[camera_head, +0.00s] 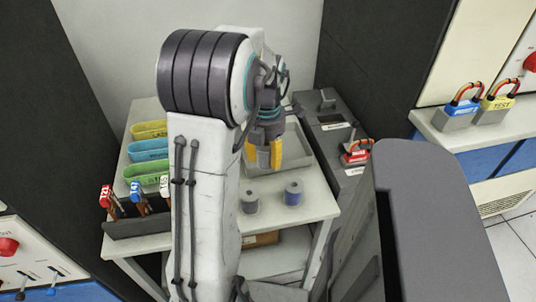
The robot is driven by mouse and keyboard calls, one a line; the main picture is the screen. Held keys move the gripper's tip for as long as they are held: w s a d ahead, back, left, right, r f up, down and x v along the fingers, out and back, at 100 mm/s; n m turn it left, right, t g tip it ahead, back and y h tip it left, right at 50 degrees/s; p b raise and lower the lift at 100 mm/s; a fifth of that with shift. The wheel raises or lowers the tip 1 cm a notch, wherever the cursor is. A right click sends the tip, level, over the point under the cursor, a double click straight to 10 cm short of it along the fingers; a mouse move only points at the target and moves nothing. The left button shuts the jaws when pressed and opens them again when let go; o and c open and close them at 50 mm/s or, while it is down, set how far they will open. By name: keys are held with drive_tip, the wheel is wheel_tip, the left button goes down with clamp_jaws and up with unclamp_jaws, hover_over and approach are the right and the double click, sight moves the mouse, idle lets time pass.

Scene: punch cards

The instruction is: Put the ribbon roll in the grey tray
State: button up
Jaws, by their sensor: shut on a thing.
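My gripper (263,158) has yellow fingertips and hangs over the left part of the grey tray (301,155) at the back right of the white table. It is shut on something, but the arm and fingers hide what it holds. A grey roll (250,202) and a blue roll (293,194) stand upright on the table in front of the tray, both apart from the gripper. I cannot tell whether either is the ribbon roll. The arm hides the tray's left side; its visible inside looks empty.
Yellow, blue and green bins (149,150) and a dark rack (137,225) with several tagged items are at the left. A grey cabinet (330,118) with a red padlock (355,153) stands right of the table. More padlocks (457,115) sit on a ledge.

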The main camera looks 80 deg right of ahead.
drive_tip(key=d+f, duration=0.2)
drive_tip(key=d, duration=0.1)
drive_tip(key=w+d+f, duration=0.1)
drive_tip(key=d+f, duration=0.1)
drive_tip(key=d, duration=0.2)
drive_tip(key=w+d+f+p, duration=0.1)
drive_tip(key=d+f, duration=0.1)
drive_tip(key=d, duration=0.2)
drive_tip(key=shift+f, duration=2.4)
drive_tip(key=shift+f, duration=0.15)
drive_tip(key=o, duration=0.9)
wheel_tip(320, 180, up, 12)
drive_tip(key=shift+s+r+p, duration=0.1)
drive_tip(key=shift+r+p, duration=0.05)
drive_tip(key=shift+p, duration=0.3)
